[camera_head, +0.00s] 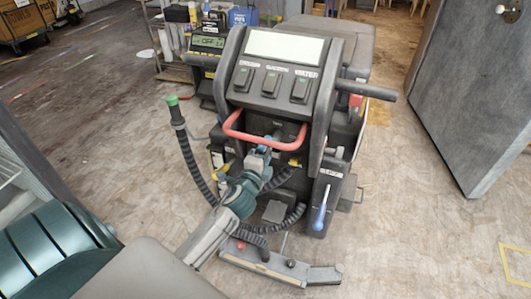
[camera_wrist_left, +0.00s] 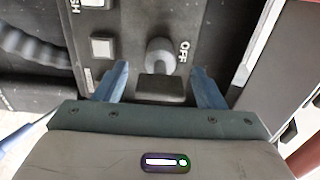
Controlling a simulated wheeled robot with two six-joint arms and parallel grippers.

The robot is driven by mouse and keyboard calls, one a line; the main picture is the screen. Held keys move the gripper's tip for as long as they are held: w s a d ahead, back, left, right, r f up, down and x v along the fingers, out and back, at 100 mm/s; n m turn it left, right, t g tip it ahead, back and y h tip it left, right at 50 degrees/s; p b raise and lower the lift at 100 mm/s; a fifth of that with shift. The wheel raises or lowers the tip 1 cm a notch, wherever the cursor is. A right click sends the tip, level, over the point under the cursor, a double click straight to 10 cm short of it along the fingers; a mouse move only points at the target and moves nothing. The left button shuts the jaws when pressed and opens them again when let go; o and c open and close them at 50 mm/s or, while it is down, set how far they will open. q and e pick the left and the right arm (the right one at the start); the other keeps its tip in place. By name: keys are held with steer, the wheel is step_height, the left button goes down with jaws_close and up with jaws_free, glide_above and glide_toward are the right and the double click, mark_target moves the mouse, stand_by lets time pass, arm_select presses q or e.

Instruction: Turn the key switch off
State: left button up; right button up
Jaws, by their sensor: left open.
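The key switch (camera_wrist_left: 160,56) is a grey round knob on a dark panel in the left wrist view, with a black block just below it and the word OFF printed on its right. My left gripper (camera_wrist_left: 160,78) is open, its two blue fingers on either side of the black block. The fingertips are just below the knob, with no visible contact. In the head view my left gripper (camera_head: 262,150) reaches the front of the dark machine (camera_head: 323,110), below its red handle (camera_head: 262,138). The gripper hides the key switch there. My right gripper is not in view.
A white square button (camera_wrist_left: 102,47) is left of the knob. Black ribbed hoses (camera_head: 195,160) hang around my left arm. A blue lever (camera_head: 321,208) is at the machine's lower right. A grey door slab (camera_head: 480,100) stands at the right; floor between is clear.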

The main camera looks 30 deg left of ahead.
arm_select(q)
steer(key=shift+s, duration=0.2)
steer(key=b+v, duration=0.1)
steer(key=v, duration=0.9)
steer(key=shift+s+b, duration=0.2)
steer(key=shift+b, duration=0.2)
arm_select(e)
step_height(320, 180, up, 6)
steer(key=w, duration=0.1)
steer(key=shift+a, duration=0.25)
